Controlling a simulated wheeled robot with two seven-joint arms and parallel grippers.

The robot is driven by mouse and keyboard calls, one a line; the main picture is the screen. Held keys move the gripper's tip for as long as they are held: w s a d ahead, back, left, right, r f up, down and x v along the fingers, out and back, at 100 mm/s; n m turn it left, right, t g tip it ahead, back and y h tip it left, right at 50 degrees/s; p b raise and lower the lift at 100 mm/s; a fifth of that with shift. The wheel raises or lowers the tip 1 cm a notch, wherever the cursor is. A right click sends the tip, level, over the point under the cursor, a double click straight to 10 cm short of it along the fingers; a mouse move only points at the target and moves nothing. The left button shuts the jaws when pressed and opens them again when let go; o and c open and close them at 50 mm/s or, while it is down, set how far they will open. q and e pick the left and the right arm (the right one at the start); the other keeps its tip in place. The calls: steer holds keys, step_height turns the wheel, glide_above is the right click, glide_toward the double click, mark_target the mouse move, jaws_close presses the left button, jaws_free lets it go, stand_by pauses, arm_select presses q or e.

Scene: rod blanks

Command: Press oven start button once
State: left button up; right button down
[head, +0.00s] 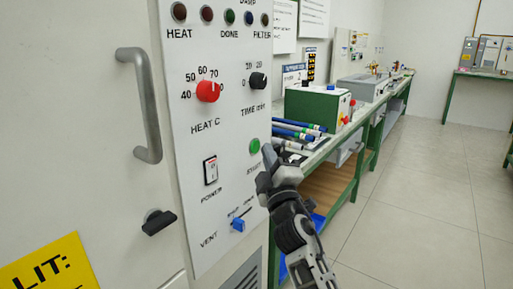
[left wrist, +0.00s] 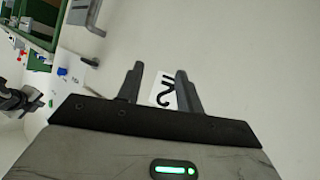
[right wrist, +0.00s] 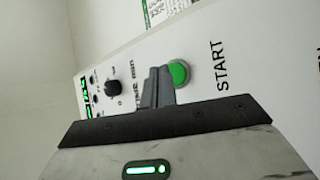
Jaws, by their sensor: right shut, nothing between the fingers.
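The green start button (head: 254,146) is on the white oven control panel (head: 185,130), at its right side below the black time knob. In the right wrist view the round green button (right wrist: 180,73) shows beside the word START. My right gripper (head: 267,158) is shut and empty, its fingertips just below and right of the button in the head view. In the right wrist view the closed fingertips (right wrist: 159,70) are right beside the button; I cannot tell whether they touch it. My left gripper (left wrist: 160,74) is open and empty, facing a pale surface with a white label.
The panel also carries a red heat knob (head: 208,91), a black time knob (head: 258,81), a power switch (head: 210,170) and a blue vent slider (head: 238,225). A grey door handle (head: 146,105) sticks out at left. A green-framed bench (head: 345,150) with rods stands behind; floor at right is clear.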

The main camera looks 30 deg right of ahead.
steer(key=shift+w+a, duration=0.15)
steer(key=shift+w, duration=0.2)
steer(key=shift+w, duration=0.15)
stand_by(0.3)
steer(key=shift+w+a+b, duration=0.15)
steer(key=shift+w+b, duration=0.05)
steer(key=shift+b, duration=0.1)
stand_by(0.5)
steer(key=shift+s+d+p, duration=0.3)
steer(key=shift+s, duration=0.45)
steer(key=shift+s, duration=0.1)
